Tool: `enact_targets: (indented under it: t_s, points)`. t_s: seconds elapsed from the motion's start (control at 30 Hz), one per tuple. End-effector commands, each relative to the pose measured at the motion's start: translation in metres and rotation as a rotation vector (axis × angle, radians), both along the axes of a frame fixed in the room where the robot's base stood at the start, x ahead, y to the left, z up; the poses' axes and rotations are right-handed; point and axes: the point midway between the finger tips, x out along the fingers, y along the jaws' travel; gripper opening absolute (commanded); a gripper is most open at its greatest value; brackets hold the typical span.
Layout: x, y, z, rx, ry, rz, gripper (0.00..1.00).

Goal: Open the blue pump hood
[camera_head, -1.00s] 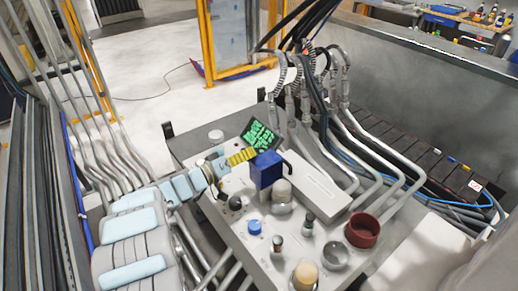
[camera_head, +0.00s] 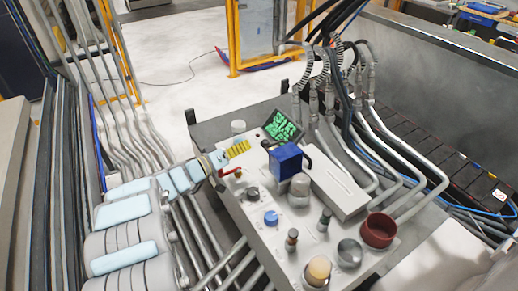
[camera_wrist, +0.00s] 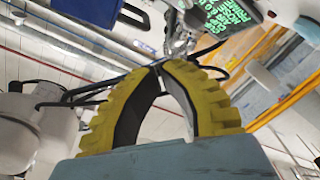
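The blue pump hood (camera_head: 285,163) is a small box-shaped cover on the grey machine top, with a dark loop at its right side. I cannot tell from here whether it is lifted at all. A blue surface at the upper left of the wrist view (camera_wrist: 95,10) may be part of it. My gripper (camera_head: 248,146), with yellow ribbed fingers, is left of the hood and apart from it. In the wrist view my gripper (camera_wrist: 158,66) has its fingertips together and nothing visible between them. A metal fitting shows just beyond the tips.
A dark screen with green text (camera_head: 281,127) stands behind the hood. A pale dome (camera_head: 299,189), blue knob (camera_head: 271,218), dark red cup (camera_head: 378,230) and several other knobs crowd the machine top. Hoses (camera_head: 347,100) rise behind. A long grey block (camera_head: 334,187) lies to the right.

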Motion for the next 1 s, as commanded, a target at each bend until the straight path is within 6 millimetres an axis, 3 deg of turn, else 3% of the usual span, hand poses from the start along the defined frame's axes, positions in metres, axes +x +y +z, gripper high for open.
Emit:
enact_targets:
  t_s: [0.2, 0.3, 0.5, 0.6, 0.7, 0.8, 0.9, 1.0]
  points:
    - [0.068, 0.105, 0.022, 0.027, -0.013, 0.413, 0.00]
    - [0.085, 0.157, 0.027, 0.008, 0.013, 0.606, 0.00]
    - [0.089, 0.248, 0.023, -0.098, 0.128, 0.949, 0.00]
    - [0.079, 0.280, 0.008, -0.180, 0.227, 1.089, 0.00]
    - [0.066, 0.298, -0.010, -0.279, 0.345, 1.197, 0.00]
    - [0.052, 0.301, -0.032, -0.392, 0.481, 1.269, 0.00]
    - [0.040, 0.291, -0.052, -0.516, 0.631, 1.300, 0.00]
    - [0.031, 0.263, -0.070, -0.644, 0.796, 1.285, 0.00]
